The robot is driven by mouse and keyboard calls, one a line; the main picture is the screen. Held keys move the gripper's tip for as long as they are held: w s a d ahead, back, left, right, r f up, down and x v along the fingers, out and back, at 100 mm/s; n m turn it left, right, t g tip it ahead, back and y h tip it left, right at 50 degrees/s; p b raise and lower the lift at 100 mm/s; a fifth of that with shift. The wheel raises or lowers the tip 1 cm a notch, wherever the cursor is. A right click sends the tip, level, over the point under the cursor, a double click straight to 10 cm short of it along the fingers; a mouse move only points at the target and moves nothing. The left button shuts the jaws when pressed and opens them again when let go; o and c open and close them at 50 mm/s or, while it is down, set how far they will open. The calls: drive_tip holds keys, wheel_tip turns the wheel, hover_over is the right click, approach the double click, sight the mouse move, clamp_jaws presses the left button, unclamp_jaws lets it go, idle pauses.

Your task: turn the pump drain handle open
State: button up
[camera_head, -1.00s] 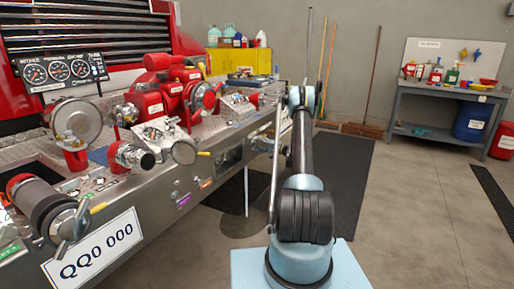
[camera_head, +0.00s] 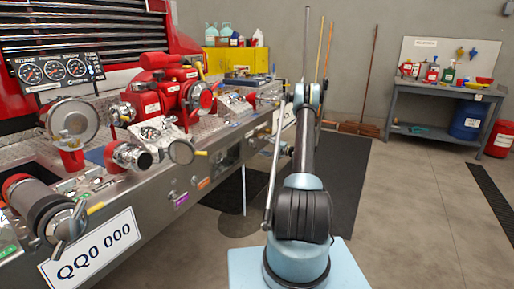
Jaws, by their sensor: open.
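The red pump (camera_head: 160,92) sits on the truck's metal bumper (camera_head: 150,222). A yellow handle (camera_head: 95,208) shows beside the large capped inlet at the left, and another yellow handle (camera_head: 200,153) sticks out right of the round cap in the middle. Small purple and orange tags (camera_head: 181,200) are on the bumper's front face. I cannot tell which part is the drain handle or how it is turned. My arm stands upright right of the bumper. A small dark and bluish part of it shows just left of the upright link. My gripper's fingers are hidden behind the arm.
A gauge panel (camera_head: 58,72) stands at the left. A yellow cabinet (camera_head: 237,62) with bottles is behind the bumper. Poles and brooms lean on the back wall. A grey workbench (camera_head: 445,98), blue barrel (camera_head: 466,122) and red bin (camera_head: 500,139) stand right.

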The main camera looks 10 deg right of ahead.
drive_tip(key=v, duration=0.6)
drive_tip(key=shift+s+d, duration=0.1)
